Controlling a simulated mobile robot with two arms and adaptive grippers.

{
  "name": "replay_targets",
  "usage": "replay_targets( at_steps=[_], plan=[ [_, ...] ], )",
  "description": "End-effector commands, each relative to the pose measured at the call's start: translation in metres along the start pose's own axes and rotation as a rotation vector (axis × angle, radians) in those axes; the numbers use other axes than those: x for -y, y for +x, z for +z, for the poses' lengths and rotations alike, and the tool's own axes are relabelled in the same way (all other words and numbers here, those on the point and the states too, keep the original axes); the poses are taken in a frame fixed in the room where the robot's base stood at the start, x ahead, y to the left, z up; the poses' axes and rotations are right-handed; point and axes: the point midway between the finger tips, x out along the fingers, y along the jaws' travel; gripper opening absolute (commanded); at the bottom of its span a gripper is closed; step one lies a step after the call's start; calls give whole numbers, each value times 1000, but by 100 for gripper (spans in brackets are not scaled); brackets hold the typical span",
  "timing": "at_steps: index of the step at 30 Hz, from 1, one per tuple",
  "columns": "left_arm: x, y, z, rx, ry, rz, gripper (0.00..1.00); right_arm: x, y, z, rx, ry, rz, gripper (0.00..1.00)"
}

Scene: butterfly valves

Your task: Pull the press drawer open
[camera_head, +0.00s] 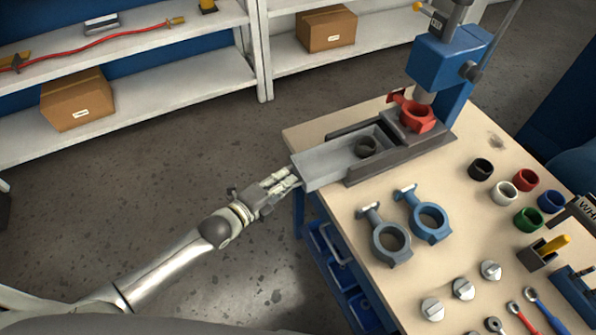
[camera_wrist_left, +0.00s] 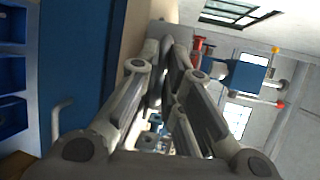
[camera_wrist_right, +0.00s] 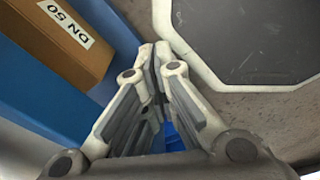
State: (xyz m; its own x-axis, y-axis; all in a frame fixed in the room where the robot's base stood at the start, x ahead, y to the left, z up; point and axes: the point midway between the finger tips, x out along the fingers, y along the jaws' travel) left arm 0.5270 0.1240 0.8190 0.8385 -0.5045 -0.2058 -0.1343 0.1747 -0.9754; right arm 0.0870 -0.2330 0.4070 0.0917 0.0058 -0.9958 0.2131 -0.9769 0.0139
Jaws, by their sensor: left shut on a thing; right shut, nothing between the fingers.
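The press (camera_head: 445,62) is blue and stands at the back of the workbench. Its grey drawer (camera_head: 318,168) sticks out to the left from the dark press base, past the bench edge, with a dark ring (camera_head: 366,147) lying in it. My left gripper (camera_head: 291,181) is shut on the drawer's outer end. In the left wrist view its fingertips (camera_wrist_left: 168,48) meet at the grey drawer front (camera_wrist_left: 172,29); the exact grip is hidden by the fingers. My right gripper (camera_wrist_right: 155,55) is shut and empty in the right wrist view, away from the press.
A red valve body (camera_head: 413,113) sits under the press ram. Two blue-grey valve bodies (camera_head: 391,243) (camera_head: 429,222) lie in front of the drawer. Several coloured rings, metal discs and tools cover the bench's right side. Shelves (camera_head: 150,95) stand behind; the floor at left is clear.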

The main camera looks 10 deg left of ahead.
Motion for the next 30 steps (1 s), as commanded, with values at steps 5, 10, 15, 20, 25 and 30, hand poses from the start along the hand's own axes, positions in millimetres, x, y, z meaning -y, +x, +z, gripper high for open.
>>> replay_targets(
  at_steps=[5, 10, 15, 20, 25, 30],
  plan=[
    [-4, -8, 3, 0, 1, 4, 0, -1, -2, 0, 0, 0, 2, 0],
    [-4, -9, 4, 0, 0, 4, 0, -3, -2, 0, 1, -1, 3, 0],
    [-4, -9, 4, 1, 0, 4, 0, -4, -2, 1, 1, -1, 4, 0],
    [-4, -9, 4, 1, 0, 3, 17, -4, -2, 1, 1, 0, 4, 0],
    [-3, -8, 4, 1, 0, 1, 17, -4, -2, 1, 1, 0, 5, 0],
    [-4, -14, 4, 1, 0, 2, 17, -4, -2, 1, 1, 0, 4, 0]
  ],
)
